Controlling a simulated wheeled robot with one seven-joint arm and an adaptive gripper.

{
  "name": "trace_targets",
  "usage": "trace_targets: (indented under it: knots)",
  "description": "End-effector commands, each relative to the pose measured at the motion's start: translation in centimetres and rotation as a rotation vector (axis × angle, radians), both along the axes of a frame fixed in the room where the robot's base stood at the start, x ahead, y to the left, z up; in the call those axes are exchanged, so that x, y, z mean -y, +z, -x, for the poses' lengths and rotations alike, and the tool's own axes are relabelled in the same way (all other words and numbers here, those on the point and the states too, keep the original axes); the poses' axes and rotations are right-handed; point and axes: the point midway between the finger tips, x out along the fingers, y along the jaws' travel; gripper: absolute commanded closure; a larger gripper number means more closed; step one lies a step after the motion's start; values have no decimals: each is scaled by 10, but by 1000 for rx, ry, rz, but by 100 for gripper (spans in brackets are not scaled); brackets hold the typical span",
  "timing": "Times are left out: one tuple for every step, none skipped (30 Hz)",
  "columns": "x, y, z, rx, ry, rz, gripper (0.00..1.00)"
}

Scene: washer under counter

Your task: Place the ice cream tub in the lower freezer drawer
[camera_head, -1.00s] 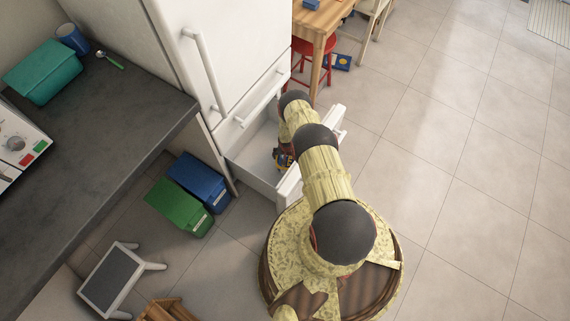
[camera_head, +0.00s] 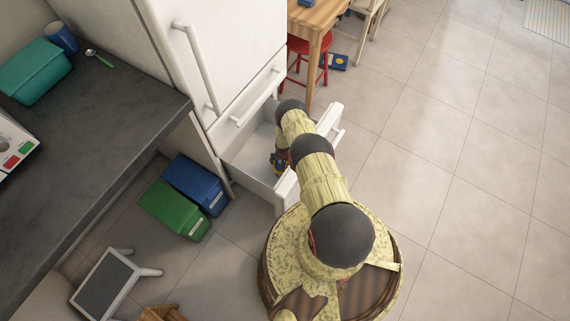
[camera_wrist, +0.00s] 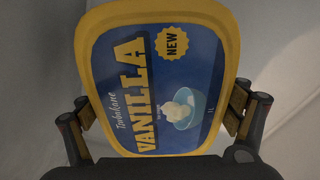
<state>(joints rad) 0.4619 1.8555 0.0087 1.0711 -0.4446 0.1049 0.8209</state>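The ice cream tub (camera_wrist: 160,85) fills the wrist view, its blue VANILLA lid with yellow rim facing the camera. My gripper (camera_wrist: 160,108) has a finger against each side of the tub. In the head view, the lower freezer drawer (camera_head: 248,157) is pulled out, white and open at the top. My arm reaches over its front, with the gripper (camera_head: 279,163) down inside the drawer. The tub is mostly hidden there by my arm. I cannot tell whether the tub touches the drawer floor.
A closed drawer front (camera_head: 252,98) with a bar handle is above the open one. A blue bin (camera_head: 196,183) and a green bin (camera_head: 172,208) stand left of the drawer, beneath the counter (camera_head: 95,125). A red stool (camera_head: 308,62) and table are behind. The floor at right is clear.

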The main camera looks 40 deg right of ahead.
Motion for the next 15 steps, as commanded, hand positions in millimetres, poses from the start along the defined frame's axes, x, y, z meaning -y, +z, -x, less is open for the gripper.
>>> trace_targets:
  knots:
    - [0, 1, 0, 0, 0, 0, 8]
    - [0, 1, 0, 0, 0, 0, 7]
    - [0, 1, 0, 0, 0, 0, 4]
    - [0, 1, 0, 0, 0, 0, 3]
    - [0, 1, 0, 0, 0, 0, 1]
    - [0, 1, 0, 0, 0, 0, 0]
    - [0, 1, 0, 0, 0, 0, 0]
    - [0, 1, 0, 0, 0, 0, 0]
    - [0, 1, 0, 0, 0, 0, 0]
    - [0, 1, 0, 0, 0, 0, 0]
    - [0, 1, 0, 0, 0, 0, 0]
    - [0, 1, 0, 0, 0, 0, 0]
    - [0, 1, 0, 0, 0, 0, 0]
    - [0, 1, 0, 0, 0, 0, 0]
    - [0, 1, 0, 0, 0, 0, 0]
